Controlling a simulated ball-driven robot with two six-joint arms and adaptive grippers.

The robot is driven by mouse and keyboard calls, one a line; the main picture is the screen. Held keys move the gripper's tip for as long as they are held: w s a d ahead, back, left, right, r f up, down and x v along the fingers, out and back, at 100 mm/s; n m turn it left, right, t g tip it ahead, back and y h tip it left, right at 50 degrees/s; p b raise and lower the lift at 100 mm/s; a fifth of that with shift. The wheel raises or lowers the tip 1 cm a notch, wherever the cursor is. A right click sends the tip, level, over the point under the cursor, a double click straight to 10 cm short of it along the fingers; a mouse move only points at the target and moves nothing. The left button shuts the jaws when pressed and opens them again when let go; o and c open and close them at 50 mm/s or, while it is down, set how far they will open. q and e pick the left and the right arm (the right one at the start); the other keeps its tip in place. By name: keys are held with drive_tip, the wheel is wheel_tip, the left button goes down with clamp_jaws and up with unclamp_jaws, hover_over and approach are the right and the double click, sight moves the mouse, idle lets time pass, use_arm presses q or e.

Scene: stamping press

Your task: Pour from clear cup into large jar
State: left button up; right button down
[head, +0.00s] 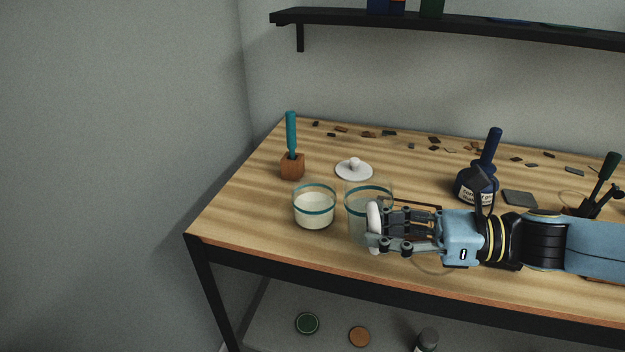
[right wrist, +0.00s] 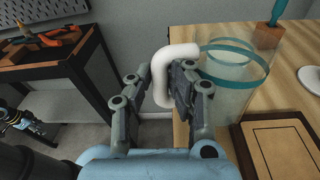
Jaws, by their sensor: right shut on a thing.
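The clear cup (head: 355,208) is a see-through vessel with a teal rim and a thick white handle (head: 375,222). It looks upright at the table's front part; I cannot tell if its base touches the wood. My right gripper (head: 374,230) is shut on the handle, which also shows between the fingers in the right wrist view (right wrist: 160,85). A glass jar (head: 314,213) with a teal band and pale contents stands just left of the cup. I take it as the large jar. Its top looks open. The cup's contents are unclear. My left gripper is out of view.
A white knobbed lid (head: 354,171) lies behind the cup and jar. A wooden block with a teal-handled tool (head: 292,165) stands behind left. The table's left front is clear.

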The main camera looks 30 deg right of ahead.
drive_tip(key=shift+w+a+r+g, duration=0.1)
drive_tip(key=shift+w+r+g, duration=0.25)
drive_tip(key=shift+r+g, duration=0.05)
drive_tip(key=shift+w+h+b, duration=0.35)
drive_tip(key=shift+h+b, duration=0.05)
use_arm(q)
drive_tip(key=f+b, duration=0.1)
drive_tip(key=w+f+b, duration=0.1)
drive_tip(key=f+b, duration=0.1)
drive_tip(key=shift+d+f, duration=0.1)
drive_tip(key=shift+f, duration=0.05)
use_arm(e)
drive_tip(key=w+a+r+m+g+h, duration=0.1)
drive_tip(key=w+r+m+g+h, duration=0.1)
drive_tip(key=w+r+g, duration=0.1)
drive_tip(key=shift+w+a+r+g, duration=0.2)
drive_tip(key=shift+w+r+g, duration=0.15)
drive_tip(key=shift+w+g, duration=0.5)
